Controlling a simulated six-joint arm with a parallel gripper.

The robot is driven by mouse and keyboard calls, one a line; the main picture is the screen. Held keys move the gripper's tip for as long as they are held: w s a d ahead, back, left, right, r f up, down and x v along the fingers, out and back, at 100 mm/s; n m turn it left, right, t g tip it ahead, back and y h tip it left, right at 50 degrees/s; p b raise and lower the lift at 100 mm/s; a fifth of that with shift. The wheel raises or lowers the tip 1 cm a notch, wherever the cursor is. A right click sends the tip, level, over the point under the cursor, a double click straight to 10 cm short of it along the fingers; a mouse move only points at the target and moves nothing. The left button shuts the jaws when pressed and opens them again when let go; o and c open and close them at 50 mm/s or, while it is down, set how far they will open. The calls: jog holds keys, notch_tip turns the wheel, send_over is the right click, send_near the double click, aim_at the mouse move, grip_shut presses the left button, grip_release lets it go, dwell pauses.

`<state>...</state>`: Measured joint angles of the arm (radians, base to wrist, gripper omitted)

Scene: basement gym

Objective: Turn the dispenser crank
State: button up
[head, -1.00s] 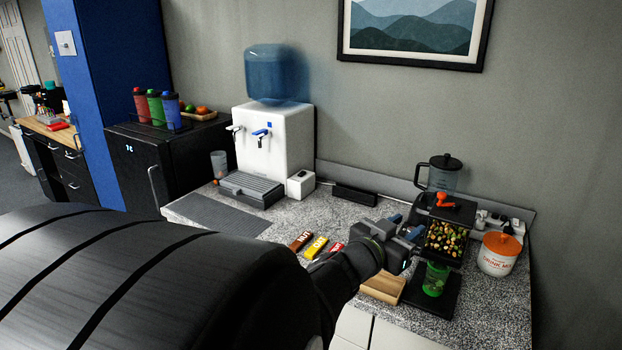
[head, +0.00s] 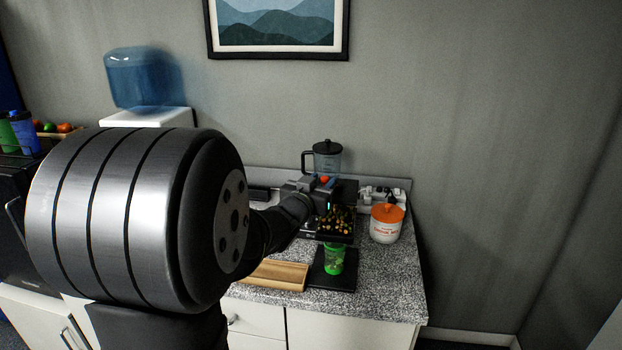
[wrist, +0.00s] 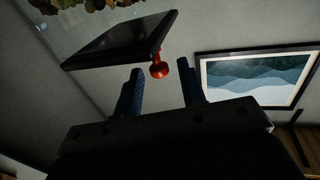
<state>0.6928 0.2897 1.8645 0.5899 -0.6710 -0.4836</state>
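The dispenser shows in the head view as a clear bin of mixed snacks (head: 336,221) with a black top. Its orange crank knob (head: 324,179) is partly hidden by my gripper (head: 318,187), which is at the dispenser's top. In the wrist view, the orange crank knob (wrist: 159,69) appears between the blue fingertips of my gripper (wrist: 161,66), with a gap on each side. The fingers are apart and hold nothing. I cannot tell how deep the knob is between them. A green cup (head: 334,260) stands below the bin on the dispenser's black base (head: 340,282).
A wooden tray (head: 275,275) lies left of the base. A tub with an orange lid (head: 387,224) stands to the right, and a dark blender jug (head: 327,158) behind. The granite counter (head: 393,285) is clear at the front right.

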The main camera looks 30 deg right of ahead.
aim_at(323, 177)
jog(key=shift+x, duration=1.15)
grip_shut()
jog(key=shift+w+m+g, duration=0.2)
jog(key=shift+m+g, duration=0.1)
jog(key=shift+g, duration=0.1)
jog(key=shift+w+d+m+g+h, duration=0.15)
jog(key=shift+m+g+h, duration=0.3)
jog(key=shift+g, duration=0.3)
jog(key=shift+w+m+g+h, duration=0.15)
jog(key=shift+m+g+h, duration=0.2)
jog(key=shift+m+g, duration=0.3)
jog(key=shift+w+d+m+g+h, duration=0.15)
jog(key=shift+m+g, duration=0.35)
jog(key=shift+g, duration=0.35)
jog(key=shift+w+d+m+g+h, duration=0.1)
jog(key=shift+m+g, duration=0.4)
jog(key=shift+g, duration=0.3)
jog(key=shift+w+d+m+g+h, duration=0.15)
jog(key=shift+m+g, duration=0.35)
jog(key=shift+g, duration=0.35)
